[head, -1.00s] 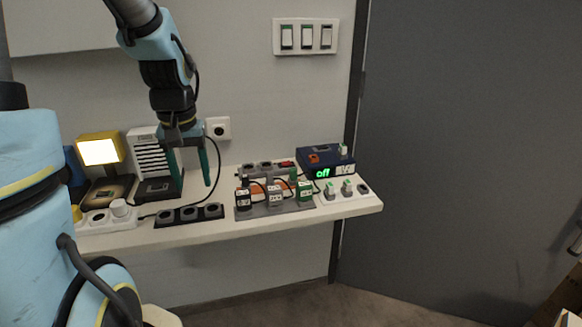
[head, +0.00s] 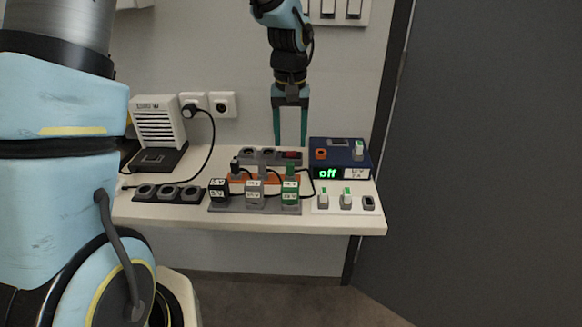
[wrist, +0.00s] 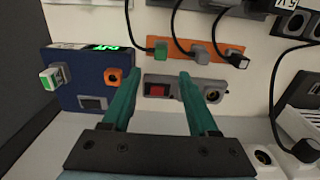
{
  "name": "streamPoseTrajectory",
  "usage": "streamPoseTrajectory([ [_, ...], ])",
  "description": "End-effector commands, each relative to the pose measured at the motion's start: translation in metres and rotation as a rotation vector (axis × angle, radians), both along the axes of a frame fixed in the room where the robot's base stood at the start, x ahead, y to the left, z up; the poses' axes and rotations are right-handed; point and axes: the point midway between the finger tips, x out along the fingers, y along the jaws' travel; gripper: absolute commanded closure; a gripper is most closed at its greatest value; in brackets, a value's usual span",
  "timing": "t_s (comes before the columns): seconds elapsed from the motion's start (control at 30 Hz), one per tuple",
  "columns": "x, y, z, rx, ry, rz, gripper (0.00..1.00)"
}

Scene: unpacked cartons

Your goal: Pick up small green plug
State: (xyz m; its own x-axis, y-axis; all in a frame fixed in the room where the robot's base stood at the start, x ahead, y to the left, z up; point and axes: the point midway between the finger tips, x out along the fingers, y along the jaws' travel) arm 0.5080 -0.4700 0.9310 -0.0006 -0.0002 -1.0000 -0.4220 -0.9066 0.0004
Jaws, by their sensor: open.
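The small green plug (head: 291,171) stands in the right end of an orange strip (head: 242,180), with a grey plug and a black plug (head: 235,166) in the same row. In the wrist view the green plug (wrist: 160,48) shows beyond my fingertips, at the left end of the orange strip. My gripper (head: 290,141) points down, open and empty, above and behind the plug. In the wrist view my gripper (wrist: 158,78) has its fingers apart, with a grey socket strip below and the green plug centred ahead between them.
A blue box (head: 325,150) with a glowing "off" display stands just right. Black, grey and green adapters (head: 290,194) sit in front of the orange strip, with cables looping between. A white socket strip (head: 330,209) is front right. The grey strip has a red switch (wrist: 157,90).

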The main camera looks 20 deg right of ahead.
Motion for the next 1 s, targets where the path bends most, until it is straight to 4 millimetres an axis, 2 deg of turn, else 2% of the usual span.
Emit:
streamPoseTrajectory([
  [0.1,-0.001,0.001,-0.016,0.003,0.003,-0.001,0.40],
  [0.37,-0.005,0.003,-0.036,0.004,0.004,-0.001,0.40],
  [0.6,-0.009,0.005,-0.069,0.002,0.002,0.000,0.40],
  [0.9,-0.009,0.005,-0.076,0.000,0.000,-0.001,0.40],
  [1.0,-0.009,0.005,-0.076,0.000,0.000,-0.001,0.49],
])
